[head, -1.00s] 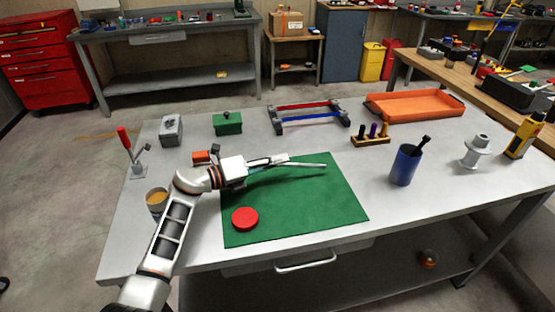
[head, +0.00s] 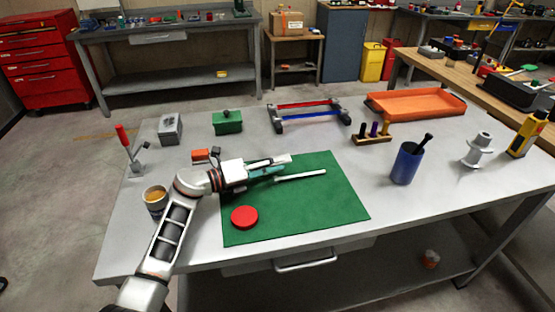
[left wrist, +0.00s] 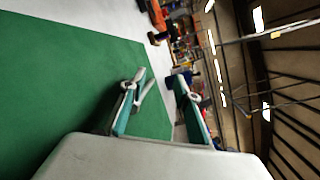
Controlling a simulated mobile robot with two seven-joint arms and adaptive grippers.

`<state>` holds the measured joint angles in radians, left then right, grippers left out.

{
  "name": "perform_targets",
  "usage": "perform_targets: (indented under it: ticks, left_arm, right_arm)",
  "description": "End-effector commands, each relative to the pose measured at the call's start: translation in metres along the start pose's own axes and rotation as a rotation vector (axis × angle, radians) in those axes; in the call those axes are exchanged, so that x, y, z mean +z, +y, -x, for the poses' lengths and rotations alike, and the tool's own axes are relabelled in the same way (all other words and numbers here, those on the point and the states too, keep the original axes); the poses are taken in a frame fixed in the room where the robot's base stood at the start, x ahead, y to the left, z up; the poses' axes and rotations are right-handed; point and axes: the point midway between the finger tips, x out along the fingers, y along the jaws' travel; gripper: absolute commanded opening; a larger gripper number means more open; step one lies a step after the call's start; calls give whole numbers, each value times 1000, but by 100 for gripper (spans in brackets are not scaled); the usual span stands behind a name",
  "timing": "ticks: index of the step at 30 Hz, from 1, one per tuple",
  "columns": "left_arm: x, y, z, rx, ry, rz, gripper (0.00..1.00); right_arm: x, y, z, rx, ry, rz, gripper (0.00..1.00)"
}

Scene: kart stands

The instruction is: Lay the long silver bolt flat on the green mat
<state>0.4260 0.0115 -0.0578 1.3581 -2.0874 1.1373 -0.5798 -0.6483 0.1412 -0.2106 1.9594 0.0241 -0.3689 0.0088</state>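The long silver bolt (head: 302,176) lies on the green mat (head: 320,205), toward its back part, pointing left to right. Its left end is close to the fingers of my left gripper (head: 280,165), which is just behind and to the left of it. The fingers are spread apart with a gap between them, and the bolt looks free of them. In the left wrist view my left gripper (left wrist: 157,88) also shows spread fingers above the mat (left wrist: 70,85). The bolt is hard to make out there. My right gripper is not in view.
A red disc (head: 244,217) sits on the mat's front left. A tan-topped cup (head: 155,201) stands by my left arm. A blue cup (head: 406,164), a wooden peg block (head: 372,137), a red-and-blue rack (head: 309,116) and an orange tray (head: 415,103) stand around the mat.

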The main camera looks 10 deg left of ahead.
Motion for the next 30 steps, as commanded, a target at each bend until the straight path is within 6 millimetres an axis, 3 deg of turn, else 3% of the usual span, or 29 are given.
perform_targets:
  ticks: [18, 30]
  left_arm:
    - [49, -76, 8, -1, 0, -5, 32]
    - [54, -84, 8, -1, -1, -1, 32]
  right_arm:
    - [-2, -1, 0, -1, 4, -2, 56]
    - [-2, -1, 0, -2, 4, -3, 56]
